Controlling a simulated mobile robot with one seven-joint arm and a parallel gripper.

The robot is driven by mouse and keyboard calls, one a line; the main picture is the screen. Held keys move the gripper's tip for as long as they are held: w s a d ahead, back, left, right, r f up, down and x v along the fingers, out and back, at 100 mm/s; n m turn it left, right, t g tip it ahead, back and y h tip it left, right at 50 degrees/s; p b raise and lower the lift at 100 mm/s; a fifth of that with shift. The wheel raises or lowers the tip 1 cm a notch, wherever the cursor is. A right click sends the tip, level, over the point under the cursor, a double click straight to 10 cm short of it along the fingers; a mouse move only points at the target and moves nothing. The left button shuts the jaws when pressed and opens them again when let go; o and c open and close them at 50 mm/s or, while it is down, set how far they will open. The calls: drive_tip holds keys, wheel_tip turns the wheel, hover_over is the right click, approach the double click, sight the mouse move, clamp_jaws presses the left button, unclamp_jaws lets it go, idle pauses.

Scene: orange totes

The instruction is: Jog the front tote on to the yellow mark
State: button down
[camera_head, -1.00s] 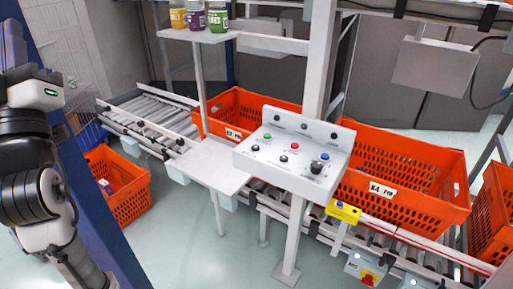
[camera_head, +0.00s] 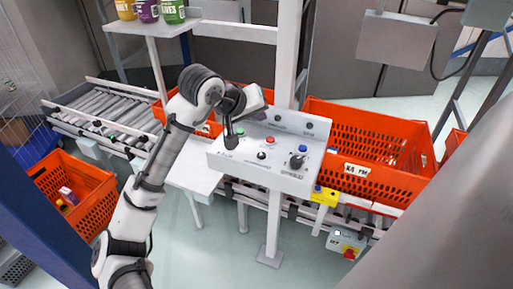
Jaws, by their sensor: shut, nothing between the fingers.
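An orange tote (camera_head: 378,136) with a white label on its near side stands on the roller conveyor at the right. Another orange tote (camera_head: 203,129) stands further left, mostly hidden behind my arm. A white control panel (camera_head: 225,157) carries a green button (camera_head: 240,132), a red button (camera_head: 270,140), a blue button (camera_head: 302,148), a small black button (camera_head: 262,155) and a black knob (camera_head: 297,162). My gripper (camera_head: 231,145) is shut and empty, pointing down at the panel's left end beside the green button. I cannot tell whether it touches the panel. I see no clear yellow mark on the conveyor.
A yellow box with a blue button (camera_head: 325,196) and a grey box with a red knob (camera_head: 346,242) hang below the conveyor. A white post (camera_head: 291,55) rises behind the panel. A shelf with jars (camera_head: 150,27) is above left. An orange tote (camera_head: 75,190) is on the floor.

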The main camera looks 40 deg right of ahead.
drive_tip(key=shift+s+d+f, duration=0.1)
drive_tip(key=shift+s+f, duration=0.15)
drive_tip(key=shift+f, duration=0.15)
drive_tip(key=b, duration=0.7)
hover_over(259, 157)
wheel_tip(259, 157, down, 7)
drive_tip(key=shift+f+b, duration=0.3)
drive_tip(key=shift+f, duration=0.55)
drive_tip(key=shift+f, duration=0.15)
idle(0.9)
drive_tip(key=shift+f, duration=0.3)
